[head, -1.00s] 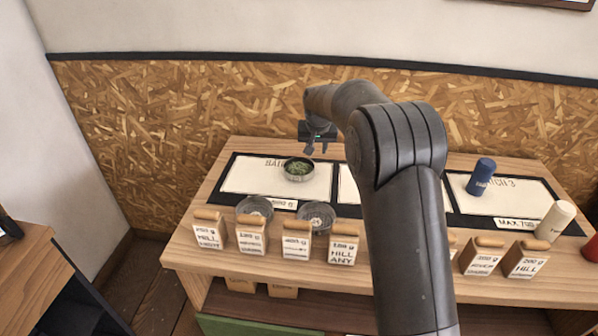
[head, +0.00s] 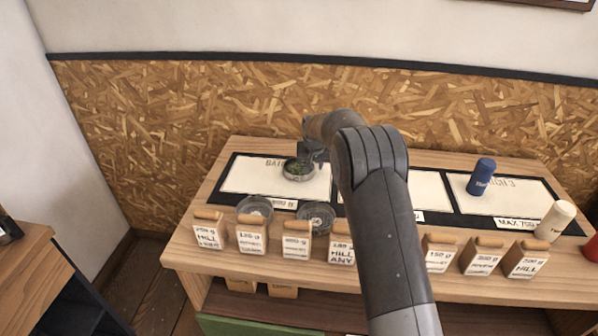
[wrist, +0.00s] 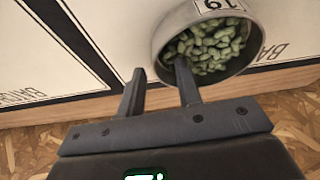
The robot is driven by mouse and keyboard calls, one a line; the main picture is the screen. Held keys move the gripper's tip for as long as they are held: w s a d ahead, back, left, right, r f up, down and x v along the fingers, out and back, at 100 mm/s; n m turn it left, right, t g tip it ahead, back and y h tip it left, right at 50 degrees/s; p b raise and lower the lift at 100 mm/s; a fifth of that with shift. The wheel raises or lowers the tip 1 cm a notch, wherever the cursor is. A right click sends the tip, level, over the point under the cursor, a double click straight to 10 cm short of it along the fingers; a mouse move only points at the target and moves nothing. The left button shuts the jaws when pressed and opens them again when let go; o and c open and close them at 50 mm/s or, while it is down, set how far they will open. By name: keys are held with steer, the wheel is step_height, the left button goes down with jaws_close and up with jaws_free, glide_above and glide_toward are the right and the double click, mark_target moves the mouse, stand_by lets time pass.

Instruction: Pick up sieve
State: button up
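A round metal sieve (head: 297,179) holding green beans stands on the left mat, marked as a batch area. In the wrist view the sieve (wrist: 172,35) shows a "19" label on its wall. My gripper (head: 308,158) is down at the sieve's right side. In the wrist view my gripper (wrist: 160,75) is open, with one finger overlapping the rim by the beans and the other outside the wall. Whether either finger touches the sieve cannot be told. Two similar round metal sieves, the left one (head: 255,206) and the right one (head: 316,214), lie nearer the front.
Several labelled bean bags with wooden tops, such as the leftmost (head: 208,232), line the front edge of the wooden table (head: 212,190). A blue cylinder (head: 481,176) and a cream one (head: 555,220) stand at the right. A chipboard wall (head: 180,110) closes the back.

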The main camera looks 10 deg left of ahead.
steer(key=shift+f, duration=0.2)
steer(key=shift+c, duration=0.4)
jaws_close()
